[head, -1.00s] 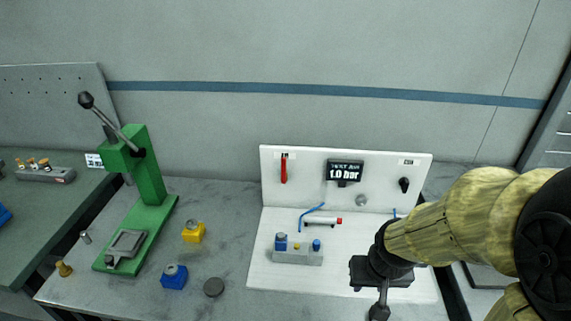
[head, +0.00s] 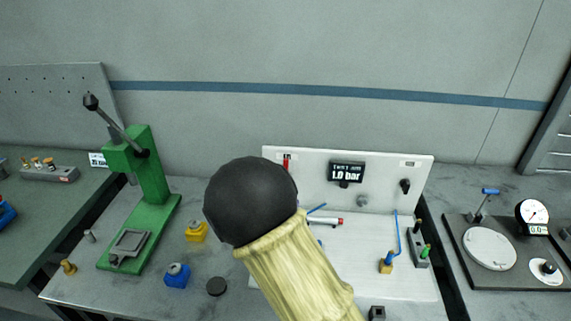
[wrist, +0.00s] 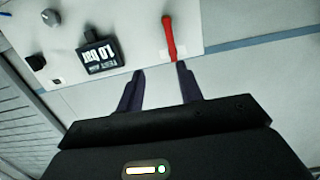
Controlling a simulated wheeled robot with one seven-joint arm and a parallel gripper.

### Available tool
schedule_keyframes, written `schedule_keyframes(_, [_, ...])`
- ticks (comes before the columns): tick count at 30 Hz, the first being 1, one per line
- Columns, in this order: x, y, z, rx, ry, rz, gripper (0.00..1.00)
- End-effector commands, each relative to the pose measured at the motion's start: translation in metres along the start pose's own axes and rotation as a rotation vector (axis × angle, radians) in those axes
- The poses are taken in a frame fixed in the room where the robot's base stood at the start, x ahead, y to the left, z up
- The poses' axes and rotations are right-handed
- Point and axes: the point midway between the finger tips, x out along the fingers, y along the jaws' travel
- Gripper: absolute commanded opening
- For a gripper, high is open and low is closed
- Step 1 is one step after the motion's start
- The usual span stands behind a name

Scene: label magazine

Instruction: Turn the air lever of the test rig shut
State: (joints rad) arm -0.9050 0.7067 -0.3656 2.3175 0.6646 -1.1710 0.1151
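The red air lever (head: 286,163) is on the upper left of the white test rig panel (head: 390,160); my arm hides its lower part in the head view. In the wrist view, which is upside down, the whole lever (wrist: 170,38) shows, lying along the panel from a white label at its top end. My gripper (wrist: 160,68) is open and empty, its two dark fingers apart near the panel's top edge. The lever lies just beyond the fingertips, nearer the right one. The gripper itself is hidden in the head view. The rig's display (head: 346,172) reads 1.0 bar.
A black knob (head: 405,186) and a grey knob (head: 362,201) sit on the panel to the right. A green press (head: 150,175) stands left of the rig, with yellow (head: 196,231) and blue (head: 177,275) parts beside it. A dial gauge (head: 533,212) stands at right.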

Motion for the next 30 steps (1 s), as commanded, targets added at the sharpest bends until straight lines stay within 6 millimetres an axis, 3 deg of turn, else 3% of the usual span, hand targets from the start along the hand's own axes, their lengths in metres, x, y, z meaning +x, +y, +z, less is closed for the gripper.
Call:
schedule_keyframes(5, [-0.007,-0.020,-0.011,-0.023,0.132,-0.017,0.36])
schedule_keyframes(17, [-0.005,-0.021,-0.013,-0.023,0.139,-0.017,0.36])
schedule_keyframes(23, [0.015,-0.021,-0.017,-0.023,0.138,-0.016,0.36])
schedule_keyframes(30, [0.056,-0.021,-0.023,-0.024,0.138,-0.015,0.36])
